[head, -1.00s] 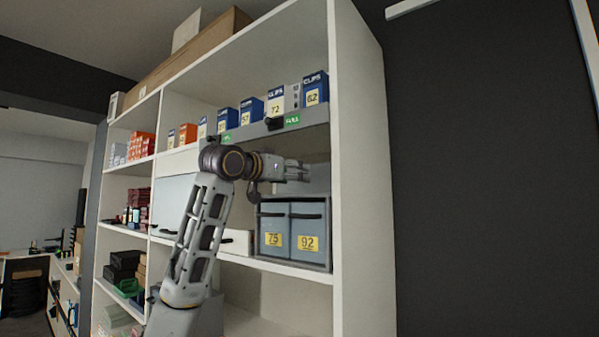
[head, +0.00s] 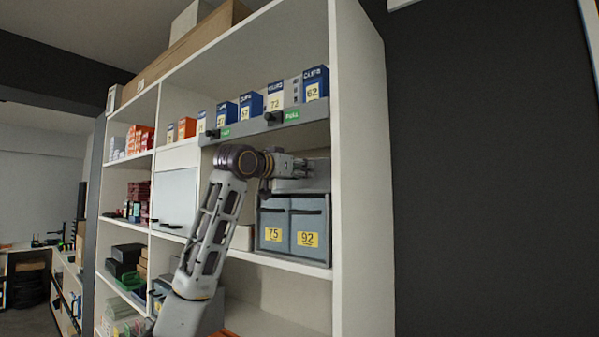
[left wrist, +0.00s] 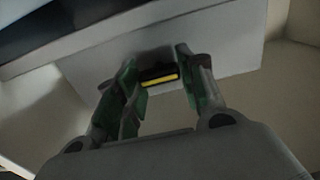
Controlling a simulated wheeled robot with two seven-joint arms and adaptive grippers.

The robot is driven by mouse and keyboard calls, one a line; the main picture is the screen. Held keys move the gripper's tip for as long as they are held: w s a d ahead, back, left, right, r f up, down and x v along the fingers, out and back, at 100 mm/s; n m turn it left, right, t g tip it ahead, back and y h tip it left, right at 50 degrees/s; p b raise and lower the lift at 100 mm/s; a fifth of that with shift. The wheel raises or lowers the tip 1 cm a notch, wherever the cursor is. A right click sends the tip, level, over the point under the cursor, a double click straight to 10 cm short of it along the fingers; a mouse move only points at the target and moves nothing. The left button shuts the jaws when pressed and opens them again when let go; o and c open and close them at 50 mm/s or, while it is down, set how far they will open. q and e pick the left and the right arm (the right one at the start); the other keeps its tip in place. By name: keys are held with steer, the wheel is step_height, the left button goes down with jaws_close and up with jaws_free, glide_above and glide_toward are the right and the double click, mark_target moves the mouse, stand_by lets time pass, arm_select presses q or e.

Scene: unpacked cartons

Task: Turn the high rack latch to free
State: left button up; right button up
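My left gripper (head: 301,166) is just below this front, pointing right. In the left wrist view, the left gripper (left wrist: 158,92) is open, its green-padded fingers apart. A small black piece with a yellow strip (left wrist: 160,79), seemingly the latch, shows between the fingertips on a pale surface. Contact with the fingers cannot be made out. My right gripper is not in view.
Blue boxes (head: 250,106) stand on the tray. Two grey bins (head: 290,232) marked 75 and 92 stand on the shelf below my left gripper. The white rack side panel (head: 360,170) is close on the right.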

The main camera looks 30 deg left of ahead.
arm_select(q)
steer(key=shift+c, duration=1.3)
steer(key=shift+n, duration=0.5)
steer(key=n, duration=0.2)
steer(key=shift+n, duration=0.3)
steer(key=n+b, duration=0.1)
steer(key=n, duration=0.3)
steer(key=shift+a+n, duration=0.1)
steer(key=shift+n, duration=0.2)
steer(key=n, duration=0.6)
steer(key=shift+f+b, duration=0.1)
steer(key=shift+b, duration=0.25)
steer(key=shift+a+f+n, duration=0.1)
steer(key=shift+n, duration=1.7)
